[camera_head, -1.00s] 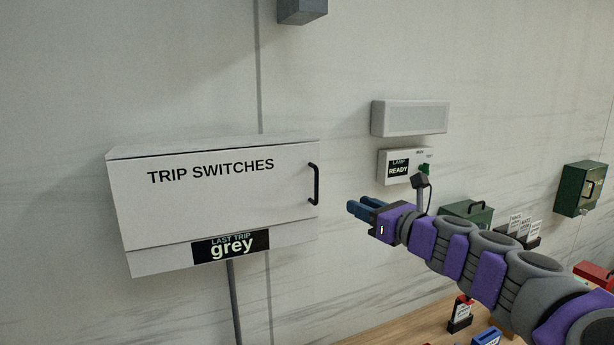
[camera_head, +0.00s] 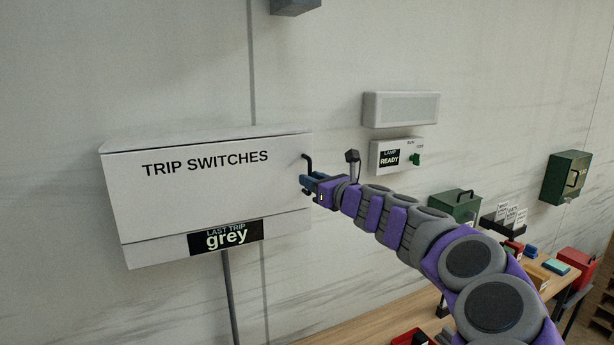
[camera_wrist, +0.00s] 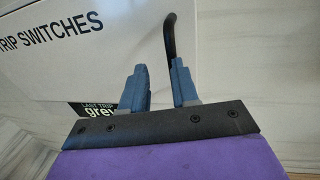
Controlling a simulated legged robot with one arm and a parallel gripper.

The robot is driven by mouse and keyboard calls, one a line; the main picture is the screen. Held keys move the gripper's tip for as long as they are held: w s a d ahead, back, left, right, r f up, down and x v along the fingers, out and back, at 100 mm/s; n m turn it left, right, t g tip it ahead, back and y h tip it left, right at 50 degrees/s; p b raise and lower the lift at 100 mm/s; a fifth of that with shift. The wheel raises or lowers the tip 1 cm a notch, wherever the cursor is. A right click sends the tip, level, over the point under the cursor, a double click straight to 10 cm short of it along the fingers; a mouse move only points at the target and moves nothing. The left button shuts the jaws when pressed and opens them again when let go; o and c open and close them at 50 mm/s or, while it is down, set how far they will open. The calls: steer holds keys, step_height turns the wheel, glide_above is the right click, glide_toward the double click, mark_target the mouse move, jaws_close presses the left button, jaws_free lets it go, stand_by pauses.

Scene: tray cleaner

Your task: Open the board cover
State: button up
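The board cover (camera_head: 205,195) is a white wall box front labelled "TRIP SWITCHES", and it is shut. It also shows in the wrist view (camera_wrist: 80,75). Its black bar handle (camera_head: 309,160) stands at the cover's right edge; in the wrist view the handle (camera_wrist: 170,35) runs down to the right fingertip, which hides its lower part. My gripper (camera_head: 305,183) is at the handle's lower part. In the wrist view its blue fingers (camera_wrist: 158,75) are apart with a gap between them. I cannot tell whether they touch the handle.
A "LAST TRIP grey" label (camera_head: 226,237) is on the box's lower strip. A lamp panel (camera_head: 397,156) with a green switch is on the wall to the right, under a white lamp (camera_head: 401,109). A wooden bench (camera_head: 345,325) with boxes runs below my arm.

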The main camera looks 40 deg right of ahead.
mark_target(309, 193)
steer(key=w, duration=0.1)
steer(key=w+d, duration=0.2)
steer(key=w, duration=0.1)
steer(key=shift+w+f, duration=0.1)
steer(key=shift+f, duration=0.2)
steer(key=shift+r, duration=0.1)
steer(key=shift+c, duration=0.5)
steer(key=shift+a, duration=0.2)
jaws_close()
steer(key=shift+s, duration=0.2)
